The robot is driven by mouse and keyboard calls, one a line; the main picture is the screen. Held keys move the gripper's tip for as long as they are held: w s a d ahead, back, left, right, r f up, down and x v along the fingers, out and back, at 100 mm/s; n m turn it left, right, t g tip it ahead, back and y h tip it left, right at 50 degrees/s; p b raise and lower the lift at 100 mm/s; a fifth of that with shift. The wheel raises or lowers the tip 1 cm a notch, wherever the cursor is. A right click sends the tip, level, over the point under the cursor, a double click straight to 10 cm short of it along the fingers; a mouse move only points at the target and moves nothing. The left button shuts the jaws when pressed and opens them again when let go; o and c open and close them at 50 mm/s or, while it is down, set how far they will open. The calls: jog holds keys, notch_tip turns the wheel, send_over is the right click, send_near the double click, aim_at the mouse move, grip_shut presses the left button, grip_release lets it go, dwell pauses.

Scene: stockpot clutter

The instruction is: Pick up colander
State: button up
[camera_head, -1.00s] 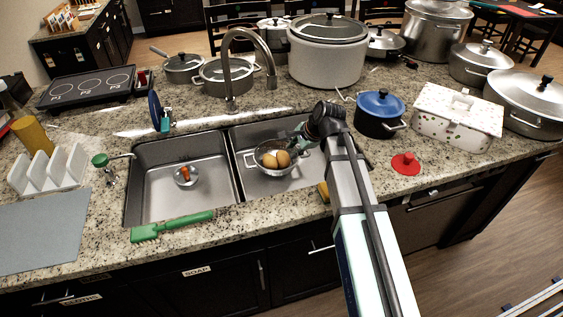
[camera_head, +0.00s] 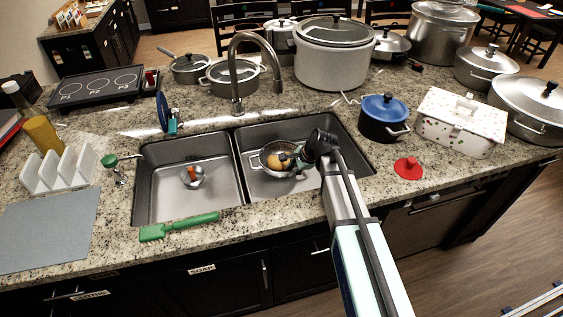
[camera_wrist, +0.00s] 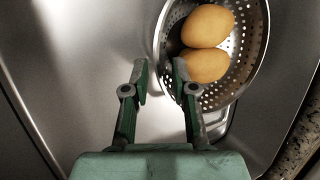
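A metal colander (camera_head: 264,153) with loop handles sits in the right sink basin. In the wrist view the perforated colander (camera_wrist: 244,68) is at upper right and holds two egg-shaped, yellow-brown items (camera_wrist: 207,44). My gripper (camera_head: 296,161) is at the colander's right side and hides part of it. In the wrist view my gripper (camera_wrist: 160,76) is open, with a gap between the green-and-grey fingers. The right fingertip overlaps the colander's near rim; the left one is over bare sink metal. I cannot tell whether either finger touches the colander.
The left basin (camera_head: 160,185) holds a small metal strainer (camera_head: 192,176) with an orange item. A faucet (camera_head: 236,85) rises behind the sink. A blue-lidded pot (camera_head: 382,117) and red lid (camera_head: 408,168) stand to the right. A green brush (camera_head: 180,226) lies along the front edge.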

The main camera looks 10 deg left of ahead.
aim_at(286, 174)
jog(key=shift+p+x, duration=1.2)
jog(key=shift+x, duration=1.7)
jog(key=shift+r, duration=0.1)
grip_shut()
